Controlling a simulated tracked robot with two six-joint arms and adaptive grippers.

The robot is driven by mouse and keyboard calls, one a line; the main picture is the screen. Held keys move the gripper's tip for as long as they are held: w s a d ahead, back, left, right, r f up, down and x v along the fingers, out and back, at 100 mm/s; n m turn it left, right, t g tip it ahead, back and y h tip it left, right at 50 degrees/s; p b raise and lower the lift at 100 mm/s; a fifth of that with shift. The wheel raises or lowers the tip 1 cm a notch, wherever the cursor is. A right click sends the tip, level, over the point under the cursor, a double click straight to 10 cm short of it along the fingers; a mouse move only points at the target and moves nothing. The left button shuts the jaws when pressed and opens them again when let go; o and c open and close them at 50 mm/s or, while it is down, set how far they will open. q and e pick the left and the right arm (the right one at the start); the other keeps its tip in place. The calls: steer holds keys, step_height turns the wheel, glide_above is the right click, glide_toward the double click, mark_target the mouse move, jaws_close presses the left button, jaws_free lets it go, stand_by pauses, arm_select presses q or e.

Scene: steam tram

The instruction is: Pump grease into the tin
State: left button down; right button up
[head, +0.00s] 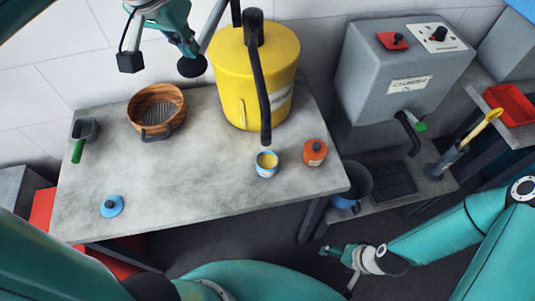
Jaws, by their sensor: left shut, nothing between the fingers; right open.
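A yellow grease drum (228,75) stands at the back of the grey table, with a black pump head (253,28) on top. Its long black spout (261,95) runs down the front. A small blue-and-white open tin (266,170) stands just below and in front of the spout's end, showing yellow inside. A blue lid (112,206) with a dark knob lies at the table's front left. My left gripper (192,66) is shut and empty, left of the drum and above the table's back edge. My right gripper (342,252) is open and empty, low beyond the table's front right.
The table (190,190) is clear at front centre. It holds a wooden bowl (156,105), a green-handled scoop (82,138) and an orange jar (314,153) right of the tin. A grey tank (400,70), a blue bucket (352,185) and a red tray (512,104) are at right.

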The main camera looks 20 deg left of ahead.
arm_select(q)
step_height(320, 180, up, 8)
steer(key=p, duration=0.7)
steer(key=shift+r, duration=0.25)
steer(key=shift+f, duration=0.2)
stand_by(0.4)
steer(key=shift+r, duration=0.2)
stand_by(1.0)
stand_by(0.6)
steer(key=shift+r+p, duration=0.85)
steer(key=shift+r, duration=2.15)
